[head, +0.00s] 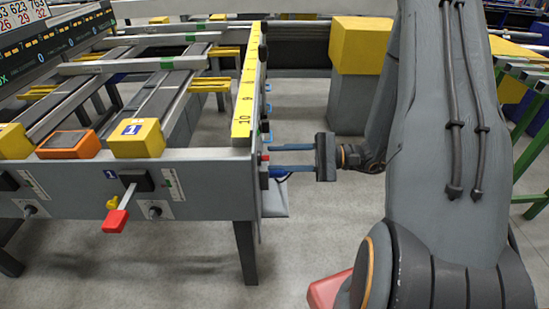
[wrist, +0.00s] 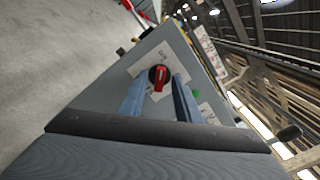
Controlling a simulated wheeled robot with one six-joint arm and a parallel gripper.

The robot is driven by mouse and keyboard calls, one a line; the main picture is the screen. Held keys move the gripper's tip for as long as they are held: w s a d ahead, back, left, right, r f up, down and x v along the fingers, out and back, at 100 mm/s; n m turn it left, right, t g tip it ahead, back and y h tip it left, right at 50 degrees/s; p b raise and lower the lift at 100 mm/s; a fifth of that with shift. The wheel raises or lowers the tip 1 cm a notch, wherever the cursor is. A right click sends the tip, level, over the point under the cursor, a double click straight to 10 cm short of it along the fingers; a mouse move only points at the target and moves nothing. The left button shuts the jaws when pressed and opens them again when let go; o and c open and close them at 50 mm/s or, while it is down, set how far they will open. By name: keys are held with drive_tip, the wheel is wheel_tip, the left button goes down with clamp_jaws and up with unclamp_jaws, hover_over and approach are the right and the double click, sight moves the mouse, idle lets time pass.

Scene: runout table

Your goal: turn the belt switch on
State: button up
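The belt switch shows in the wrist view as a red rotary knob (wrist: 160,78) on a black round base, on a white label plate. The plate is on the grey end panel (wrist: 110,85) of the runout table. My gripper (wrist: 161,84) is open, with its two blue fingers on either side of the knob; I cannot tell whether they touch it. In the head view my gripper (head: 270,160) reaches leftward to the table's right end panel. The switch face is turned away there, and only small red and blue parts show at the edge.
A green button (wrist: 196,94) sits right of the knob in the wrist view. On the table's front are a red-handled lever (head: 116,220) and a yellow box (head: 136,138). A yellow-topped grey post (head: 359,46) stands behind my arm.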

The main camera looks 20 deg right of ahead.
drive_tip(key=shift+x, duration=0.8)
clamp_jaws()
drive_tip(key=shift+m+p, duration=0.35)
drive_tip(key=shift+m, duration=0.05)
drive_tip(key=m+p, duration=0.4)
drive_tip(key=m, duration=0.4)
drive_tip(key=m+p, duration=0.3)
drive_tip(key=m, duration=0.5)
drive_tip(key=shift+w+d+m+p, duration=0.1)
drive_tip(key=shift+w+m+p, duration=0.1)
drive_tip(key=shift+m+p, duration=0.2)
drive_tip(key=shift+m, duration=0.3)
